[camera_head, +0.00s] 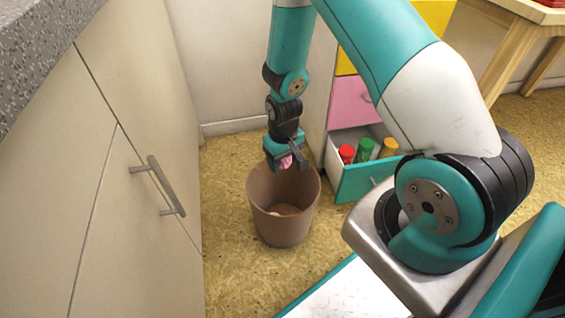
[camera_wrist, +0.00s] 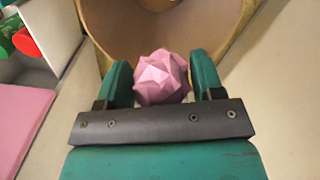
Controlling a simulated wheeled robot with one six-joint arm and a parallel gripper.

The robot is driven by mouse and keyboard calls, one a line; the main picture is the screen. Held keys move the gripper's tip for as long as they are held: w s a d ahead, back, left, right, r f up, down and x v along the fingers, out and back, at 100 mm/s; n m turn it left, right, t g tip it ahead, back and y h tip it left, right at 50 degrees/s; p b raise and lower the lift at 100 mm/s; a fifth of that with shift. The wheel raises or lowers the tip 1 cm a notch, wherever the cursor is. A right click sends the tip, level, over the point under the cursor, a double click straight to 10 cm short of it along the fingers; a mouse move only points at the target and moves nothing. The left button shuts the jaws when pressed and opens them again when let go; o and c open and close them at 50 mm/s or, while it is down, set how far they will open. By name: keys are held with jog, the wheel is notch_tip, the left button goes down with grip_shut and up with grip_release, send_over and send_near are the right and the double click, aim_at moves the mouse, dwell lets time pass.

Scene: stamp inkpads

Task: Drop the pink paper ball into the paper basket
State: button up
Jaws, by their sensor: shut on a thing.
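The pink paper ball (camera_wrist: 161,78) is a crumpled, faceted lump between the two green fingers of my gripper (camera_wrist: 163,80) in the wrist view. My gripper is shut on it. In the head view the ball (camera_head: 285,162) shows as a small pink patch at the tip of my gripper (camera_head: 287,163). The brown paper basket (camera_head: 283,228) stands upright on the floor. My gripper and the ball appear over the basket's far rim in the head view. In the wrist view the basket's inner wall (camera_wrist: 115,25) opens beyond the ball. Their exact height above the rim is hard to tell.
An open drawer (camera_head: 350,186) right of the basket holds red, green and yellow items. A pale cabinet (camera_head: 125,220) with a handle (camera_head: 163,186) stands at the left. A white wall (camera_head: 228,70) is behind. Yellow floor (camera_head: 228,265) is clear around the basket's front.

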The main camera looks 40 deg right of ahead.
aim_at(284, 167)
notch_tip(284, 167, down, 10)
jog(key=b, duration=0.9)
jog(key=shift+f+b, duration=0.2)
jog(key=shift+b, duration=0.1)
jog(key=o, duration=1)
jog(key=shift+c, duration=0.2)
jog(key=shift+r, duration=0.1)
notch_tip(284, 167, up, 7)
jog(key=p, duration=0.7)
jog(key=shift+r, duration=0.1)
jog(key=shift+f, duration=0.2)
